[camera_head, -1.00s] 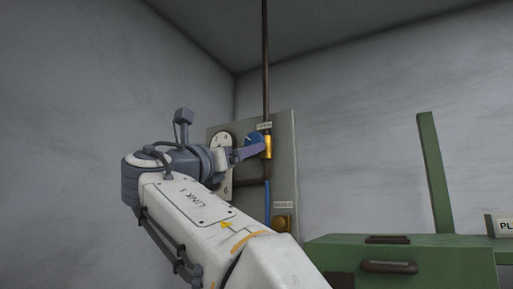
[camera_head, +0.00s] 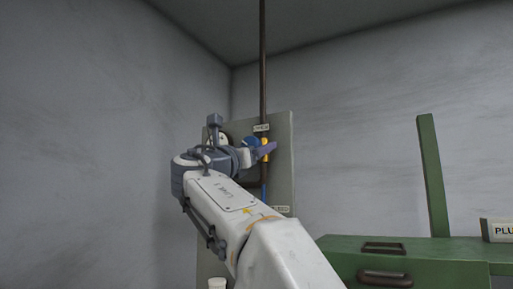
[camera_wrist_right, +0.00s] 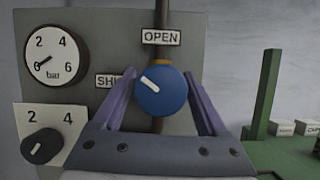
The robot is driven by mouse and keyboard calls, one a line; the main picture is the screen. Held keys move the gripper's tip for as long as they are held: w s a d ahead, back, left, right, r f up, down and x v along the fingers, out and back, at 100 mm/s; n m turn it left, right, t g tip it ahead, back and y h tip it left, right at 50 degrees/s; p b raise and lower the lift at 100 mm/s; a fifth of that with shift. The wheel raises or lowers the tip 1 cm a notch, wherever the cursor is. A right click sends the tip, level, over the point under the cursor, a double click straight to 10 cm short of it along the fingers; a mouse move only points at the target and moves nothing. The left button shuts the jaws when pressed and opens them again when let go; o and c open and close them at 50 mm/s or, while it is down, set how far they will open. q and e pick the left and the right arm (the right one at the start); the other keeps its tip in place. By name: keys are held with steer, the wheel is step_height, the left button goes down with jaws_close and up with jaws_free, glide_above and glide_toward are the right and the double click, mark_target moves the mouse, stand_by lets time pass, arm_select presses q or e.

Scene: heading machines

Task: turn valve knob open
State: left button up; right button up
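The round blue valve knob (camera_wrist_right: 161,93) with a white pointer is on a grey panel in the right wrist view. Its pointer slants to the upper left. An OPEN label (camera_wrist_right: 161,37) is above it and a SHUT label (camera_wrist_right: 112,81), partly covered, is to its left. My right gripper (camera_wrist_right: 160,80) is open, its two purple fingers on either side of the knob. Contact with the knob cannot be told. In the head view my right gripper (camera_head: 268,150) is at the panel, partly covering the blue knob (camera_head: 250,141). My left gripper is not in view.
A bar gauge (camera_wrist_right: 55,54) and a dark knob (camera_wrist_right: 41,146) with a number plate are left of the blue knob. A brown pipe (camera_head: 262,60) runs up the wall. A green machine (camera_head: 440,262) with an upright post (camera_head: 432,175) stands at the right.

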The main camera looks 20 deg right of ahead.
steer(key=c, duration=0.9)
steer(key=shift+m+g+h+p, duration=0.35)
steer(key=shift+m+g+h, duration=0.05)
steer(key=shift+m, duration=0.8)
steer(key=shift+c, duration=0.2)
steer(key=shift+m+g, duration=0.6)
steer(key=shift+m, duration=0.3)
steer(key=o, duration=1.4)
steer(key=shift+h, duration=0.3)
steer(key=shift+c, duration=0.2)
steer(key=b+v, duration=0.4)
steer(key=v, duration=0.6)
steer(key=shift+s+a, duration=0.15)
steer(key=shift+s, duration=0.05)
